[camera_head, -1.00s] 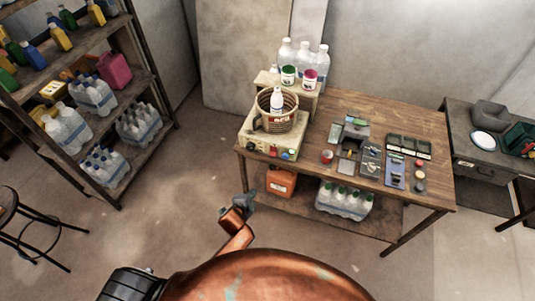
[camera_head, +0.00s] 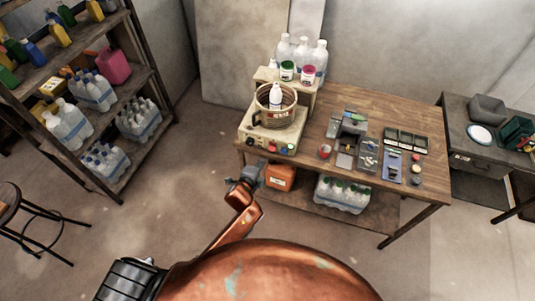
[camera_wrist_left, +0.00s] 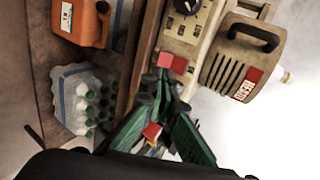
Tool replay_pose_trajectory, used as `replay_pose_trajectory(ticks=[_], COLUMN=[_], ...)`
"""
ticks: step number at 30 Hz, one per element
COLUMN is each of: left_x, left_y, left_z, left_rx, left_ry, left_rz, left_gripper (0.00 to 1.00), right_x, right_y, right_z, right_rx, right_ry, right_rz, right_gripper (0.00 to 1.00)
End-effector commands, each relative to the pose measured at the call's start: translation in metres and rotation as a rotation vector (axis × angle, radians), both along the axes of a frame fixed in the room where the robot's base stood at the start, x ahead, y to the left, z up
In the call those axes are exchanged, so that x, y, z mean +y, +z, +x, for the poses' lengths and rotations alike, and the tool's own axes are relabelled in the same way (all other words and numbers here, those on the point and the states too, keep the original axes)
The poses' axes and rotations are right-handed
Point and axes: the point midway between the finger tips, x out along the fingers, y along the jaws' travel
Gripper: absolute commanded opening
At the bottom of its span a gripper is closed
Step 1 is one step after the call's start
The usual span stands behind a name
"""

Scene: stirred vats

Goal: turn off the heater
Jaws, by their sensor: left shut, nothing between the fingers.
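The heater (camera_head: 266,139) is a beige box at the left front corner of the wooden table, with a dark knob and coloured buttons on its front. Contact cannot be told. My right gripper is out of view.
An orange canister (camera_head: 280,178) and a pack of bottles (camera_head: 342,195) sit on the table's lower shelf. Dark devices (camera_head: 350,125) lie to the heater's right. Bottles and two small tins (camera_head: 308,75) stand behind it.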

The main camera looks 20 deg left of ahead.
Motion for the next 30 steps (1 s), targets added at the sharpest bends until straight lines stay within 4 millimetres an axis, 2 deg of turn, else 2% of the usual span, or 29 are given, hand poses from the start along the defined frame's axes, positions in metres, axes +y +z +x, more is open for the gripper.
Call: replay_pose_trajectory(ticks=[1, 9, 15, 21, 30], left_x=[-0.001, -0.003, -0.004, -0.004, -0.004], left_y=[-0.005, -0.032, -0.044, -0.048, -0.048], left_z=[0.011, 0.059, 0.081, 0.088, 0.088], left_rx=[-0.001, 0.0, 0.0, -0.001, -0.001], left_ry=[0.0, 0.0, 0.0, 0.0, 0.0], left_rz=[-0.001, -0.001, -0.001, -0.002, -0.001], left_gripper=[0.0, 0.0, 0.0, 0.0, 0.0], right_x=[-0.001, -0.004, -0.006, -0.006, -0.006], right_y=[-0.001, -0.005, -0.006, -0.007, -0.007], right_z=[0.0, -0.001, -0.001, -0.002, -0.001], right_rx=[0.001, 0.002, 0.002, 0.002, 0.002], right_ry=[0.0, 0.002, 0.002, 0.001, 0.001], right_rz=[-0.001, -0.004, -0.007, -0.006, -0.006], right_gripper=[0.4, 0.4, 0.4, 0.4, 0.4])
